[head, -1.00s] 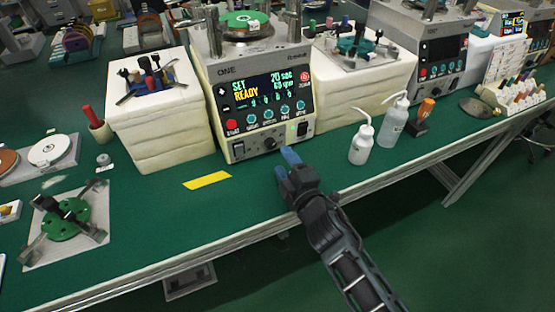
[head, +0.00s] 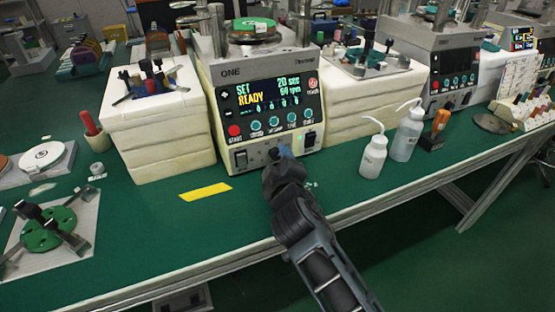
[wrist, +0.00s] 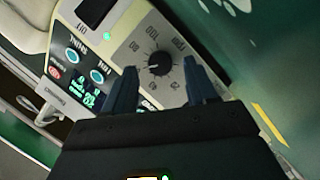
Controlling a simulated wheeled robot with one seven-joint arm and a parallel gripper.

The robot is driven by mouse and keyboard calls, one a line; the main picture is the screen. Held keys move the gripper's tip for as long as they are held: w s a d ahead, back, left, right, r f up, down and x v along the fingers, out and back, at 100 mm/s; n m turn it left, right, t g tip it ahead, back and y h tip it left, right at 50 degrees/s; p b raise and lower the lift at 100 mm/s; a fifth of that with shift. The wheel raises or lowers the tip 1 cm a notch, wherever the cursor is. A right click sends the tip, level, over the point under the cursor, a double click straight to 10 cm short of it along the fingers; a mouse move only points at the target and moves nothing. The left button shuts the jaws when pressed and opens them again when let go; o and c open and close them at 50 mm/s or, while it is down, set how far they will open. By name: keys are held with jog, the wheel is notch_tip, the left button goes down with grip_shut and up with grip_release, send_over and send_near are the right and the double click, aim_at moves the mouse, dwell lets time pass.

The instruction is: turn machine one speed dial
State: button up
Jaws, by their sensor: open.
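Machine one (head: 230,88) stands on the green bench; its screen reads SET READY, 20 sec, 60 rpm. Its speed dial is a black round knob (wrist: 159,64) on a pale panel with numbers and "rpm" around it in the wrist view. My gripper (head: 279,152) is at the lower front of the machine and hides the dial in the head view. In the wrist view my gripper (wrist: 160,72) is open, one finger on each side of the dial. I cannot tell whether the fingers touch it.
White bottles (head: 373,157) stand right of the machine. A stack of cream blocks (head: 160,145) is on its left. A yellow strip (head: 205,191) lies on the bench in front. A black rocker switch (head: 310,139) sits right of the gripper.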

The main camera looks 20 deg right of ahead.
jog(key=shift+x, duration=0.75)
jog(key=shift+c, duration=0.5)
jog(key=c, duration=1)
jog(key=shift+o, duration=0.2)
jog(key=shift+r+m+y+p, duration=0.15)
jog(key=shift+m+y+p, duration=0.15)
jog(key=shift+m+p, duration=0.45)
jog(key=shift+m+y, duration=0.3)
jog(key=shift+m, duration=0.15)
jog(key=o, duration=1.1)
jog(key=shift+c, duration=0.2)
